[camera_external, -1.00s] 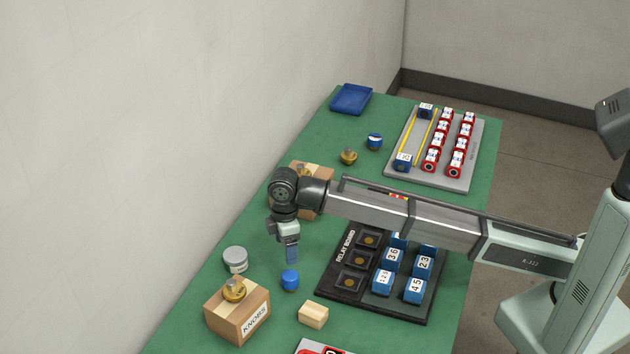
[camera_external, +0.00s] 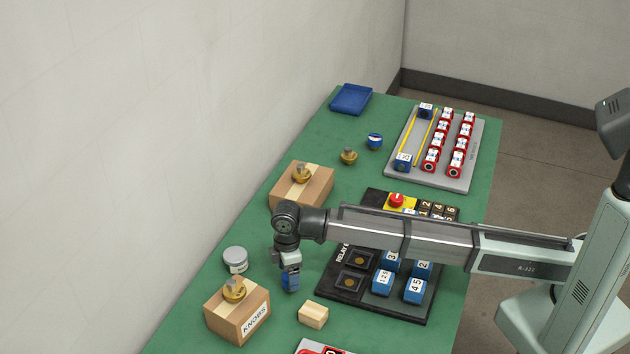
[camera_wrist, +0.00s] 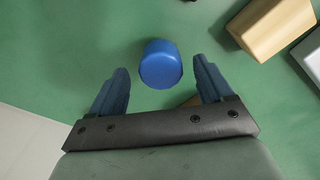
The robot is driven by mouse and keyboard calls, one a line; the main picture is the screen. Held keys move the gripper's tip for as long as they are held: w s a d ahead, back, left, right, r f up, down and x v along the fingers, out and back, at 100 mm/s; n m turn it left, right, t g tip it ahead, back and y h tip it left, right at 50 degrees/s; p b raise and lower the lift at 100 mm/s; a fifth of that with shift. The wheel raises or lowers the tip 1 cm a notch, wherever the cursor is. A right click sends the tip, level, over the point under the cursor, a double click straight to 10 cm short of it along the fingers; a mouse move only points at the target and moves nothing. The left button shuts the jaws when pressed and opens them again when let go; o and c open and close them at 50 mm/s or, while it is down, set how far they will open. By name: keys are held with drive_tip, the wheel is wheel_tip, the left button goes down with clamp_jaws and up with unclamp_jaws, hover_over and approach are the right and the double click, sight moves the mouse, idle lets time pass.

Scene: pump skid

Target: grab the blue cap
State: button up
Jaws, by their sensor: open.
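The blue cap (camera_wrist: 160,64) stands on the green table. In the wrist view it shows between and slightly beyond the two fingertips, with a gap on each side. My gripper (camera_wrist: 163,80) is open and empty, its blue fingers pointing at the cap. In the external view my gripper (camera_external: 291,282) is low over the cap's place and hides most or all of the cap.
A knobs box (camera_external: 240,312) with a brass knob on top stands left of my gripper. A grey tin (camera_external: 235,258) stands behind it. A wooden block (camera_external: 313,314) lies close in front. The relay board (camera_external: 340,288) is to the right.

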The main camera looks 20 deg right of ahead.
drive_tip(key=shift+s+d+f, duration=0.1)
drive_tip(key=shift+d+f, duration=0.05)
drive_tip(key=shift+f, duration=1.75)
drive_tip(key=shift+c, duration=0.5)
drive_tip(key=c, duration=1.1)
drive_tip(key=shift+o, duration=0.2)
